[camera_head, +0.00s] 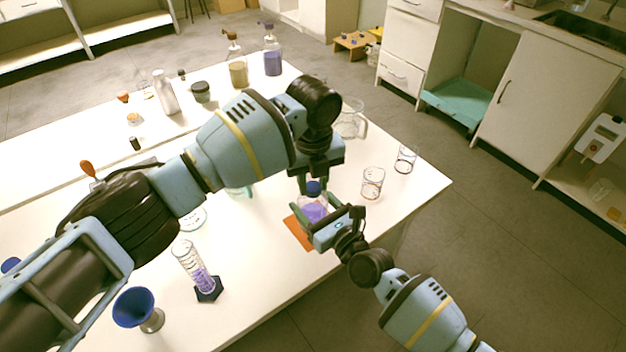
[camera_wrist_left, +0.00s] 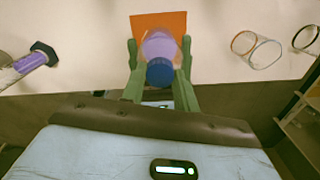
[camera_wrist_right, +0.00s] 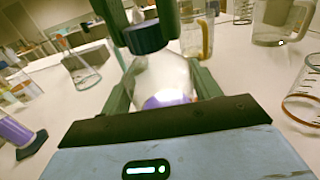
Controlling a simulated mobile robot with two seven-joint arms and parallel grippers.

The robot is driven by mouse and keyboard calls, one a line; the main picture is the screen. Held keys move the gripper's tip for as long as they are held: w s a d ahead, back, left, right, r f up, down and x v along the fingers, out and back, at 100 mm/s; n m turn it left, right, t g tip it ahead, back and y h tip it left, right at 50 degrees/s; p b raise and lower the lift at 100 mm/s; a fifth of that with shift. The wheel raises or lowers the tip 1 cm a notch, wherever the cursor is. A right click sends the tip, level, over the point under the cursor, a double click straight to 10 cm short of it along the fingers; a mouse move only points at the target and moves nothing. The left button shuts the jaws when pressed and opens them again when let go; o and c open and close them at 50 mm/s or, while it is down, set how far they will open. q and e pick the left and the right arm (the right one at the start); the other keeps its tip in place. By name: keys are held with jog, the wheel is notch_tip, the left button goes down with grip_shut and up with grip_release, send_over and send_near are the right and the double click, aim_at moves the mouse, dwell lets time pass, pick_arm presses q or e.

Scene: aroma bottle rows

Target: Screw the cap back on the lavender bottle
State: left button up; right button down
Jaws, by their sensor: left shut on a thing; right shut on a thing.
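The lavender bottle (camera_head: 313,208) is clear, with purple liquid, and stands upright at an orange mat (camera_head: 298,236). Its body (camera_wrist_right: 165,78) is between the fingers of my right gripper (camera_head: 325,214), which is shut on it. The dark blue cap (camera_head: 314,188) sits at the bottle's mouth. My left gripper (camera_head: 314,181) comes from above and is shut on the cap. The cap also shows in the left wrist view (camera_wrist_left: 160,71) and the right wrist view (camera_wrist_right: 145,38). The cap hides the mouth, so I cannot tell how far it is threaded.
Two glass beakers (camera_head: 373,183) (camera_head: 406,159) stand to the right, near the table edge. A graduated cylinder (camera_head: 195,265) with purple liquid and a blue funnel (camera_head: 136,308) are at the front left. Two other bottles (camera_head: 237,68) (camera_head: 272,60) stand at the back.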

pick_arm(q)
jog(key=m, duration=1.1)
jog(key=shift+m, duration=0.3)
jog(key=o, duration=1)
jog(key=shift+r, duration=2.25)
jog(key=shift+c, duration=0.2)
